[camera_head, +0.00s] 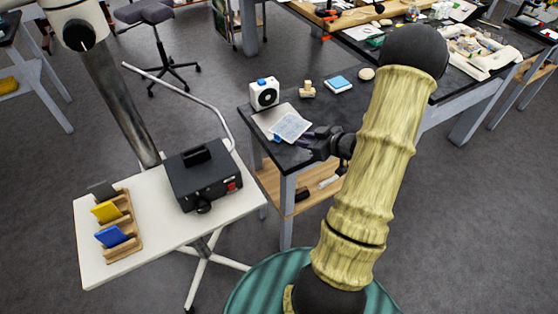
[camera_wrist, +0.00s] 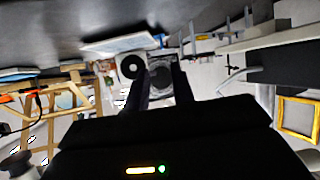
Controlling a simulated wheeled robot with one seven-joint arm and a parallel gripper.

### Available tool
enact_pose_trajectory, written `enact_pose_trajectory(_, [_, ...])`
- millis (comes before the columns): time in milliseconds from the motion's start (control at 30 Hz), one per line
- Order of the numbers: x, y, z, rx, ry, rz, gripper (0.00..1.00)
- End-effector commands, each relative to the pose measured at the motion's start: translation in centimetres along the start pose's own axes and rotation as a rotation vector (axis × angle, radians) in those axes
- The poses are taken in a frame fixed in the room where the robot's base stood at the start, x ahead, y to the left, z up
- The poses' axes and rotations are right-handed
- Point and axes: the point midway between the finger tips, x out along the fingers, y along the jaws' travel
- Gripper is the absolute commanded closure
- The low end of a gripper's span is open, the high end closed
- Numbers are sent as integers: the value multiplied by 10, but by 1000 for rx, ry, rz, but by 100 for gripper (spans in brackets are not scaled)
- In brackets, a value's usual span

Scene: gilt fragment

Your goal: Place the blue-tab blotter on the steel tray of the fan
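The blotter (camera_head: 291,126), a pale blue-white sheet with a blue tab (camera_head: 277,139), lies over the front right part of the steel tray (camera_head: 265,115). It appears to extend past the tray's edge. The tray is in front of the white fan (camera_head: 264,92), which has a black round face. My gripper (camera_head: 304,140) is just right of the blotter, close to its edge; whether they touch is unclear. In the wrist view the fingers (camera_wrist: 161,65) stand apart with nothing clearly between them. The fan (camera_wrist: 131,67) shows just left of them, below a pale flat sheet.
On the dark table, a wooden piece (camera_head: 307,89), a blue-topped block (camera_head: 338,84) and a round pale object (camera_head: 366,74) stand behind my gripper. A white side table (camera_head: 160,225) at left holds a black box (camera_head: 203,176) and a wooden rack (camera_head: 124,232) of coloured-tab pieces.

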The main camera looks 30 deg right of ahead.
Motion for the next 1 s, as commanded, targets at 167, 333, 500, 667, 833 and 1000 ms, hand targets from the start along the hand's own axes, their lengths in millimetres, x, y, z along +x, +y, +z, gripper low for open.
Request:
enact_pose_trajectory(167, [19, -15, -32, -33, -197, 114, 76])
enact_pose_trajectory(333, [17, -48, -57, -2, -393, 231, 76])
enact_pose_trajectory(500, [-4, -105, -73, 84, -563, 295, 76])
enact_pose_trajectory(667, [-36, -176, -77, 204, -714, 288, 76])
enact_pose_trajectory(833, [-66, -237, -74, 310, -830, 233, 76])
enact_pose_trajectory(1000, [-74, -251, -71, 340, -862, 215, 76])
